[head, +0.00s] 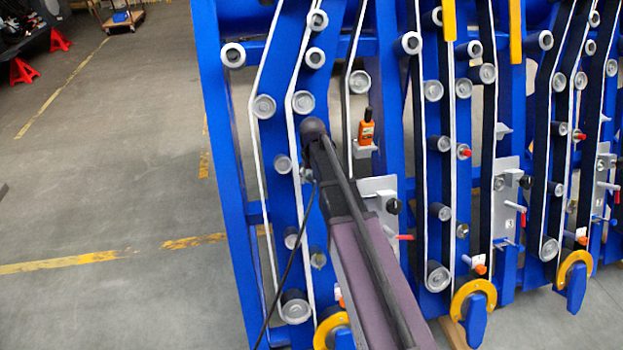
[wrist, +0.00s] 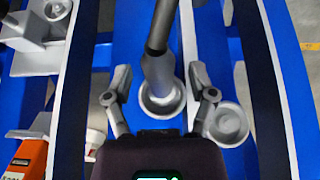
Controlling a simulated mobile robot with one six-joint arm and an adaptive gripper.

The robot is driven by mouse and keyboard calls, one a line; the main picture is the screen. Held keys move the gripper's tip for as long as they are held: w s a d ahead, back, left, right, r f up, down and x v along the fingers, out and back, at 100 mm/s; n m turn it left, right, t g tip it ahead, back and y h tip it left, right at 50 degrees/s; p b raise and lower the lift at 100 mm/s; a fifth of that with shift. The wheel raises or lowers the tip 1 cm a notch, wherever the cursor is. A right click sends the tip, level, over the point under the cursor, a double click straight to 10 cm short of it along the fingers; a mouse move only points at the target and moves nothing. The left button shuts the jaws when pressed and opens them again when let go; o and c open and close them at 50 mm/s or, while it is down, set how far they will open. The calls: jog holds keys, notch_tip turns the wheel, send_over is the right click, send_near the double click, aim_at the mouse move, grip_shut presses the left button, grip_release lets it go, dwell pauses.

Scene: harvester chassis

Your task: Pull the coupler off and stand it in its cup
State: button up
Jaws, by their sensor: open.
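My gripper shows in the wrist view (wrist: 162,90), open, its two grey fingers spread apart over blue frame and rollers. A grey rod-like part (wrist: 160,40) runs down the picture between the fingers; I cannot tell what it is or whether anything touches it. In the head view my arm hides the gripper's fingers. A grey plate (head: 376,188) beside my arm carries a black knob (head: 394,206) and a red-tipped fitting (head: 403,237). I cannot tell which part is the coupler. A grey bracket (wrist: 33,58) at the wrist view's upper left has a round, cup-like part (wrist: 57,10).
An orange handheld device (head: 366,130) sits on a small bracket; it also shows in the wrist view (wrist: 25,160). Rollers and belts line the blue frame (head: 232,150). Yellow-rimmed wheels (head: 474,300) stick out low down.

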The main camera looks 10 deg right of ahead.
aim_at(314, 184)
jog(key=shift+f, duration=0.1)
jog(key=shift+c, duration=0.2)
grip_shut()
jog(key=shift+s, duration=0.1)
jog(key=shift+s+r+p, duration=0.45)
jog(key=shift+s, duration=0.3)
jog(key=shift+s+r+p, duration=0.45)
jog(key=shift+s, duration=0.25)
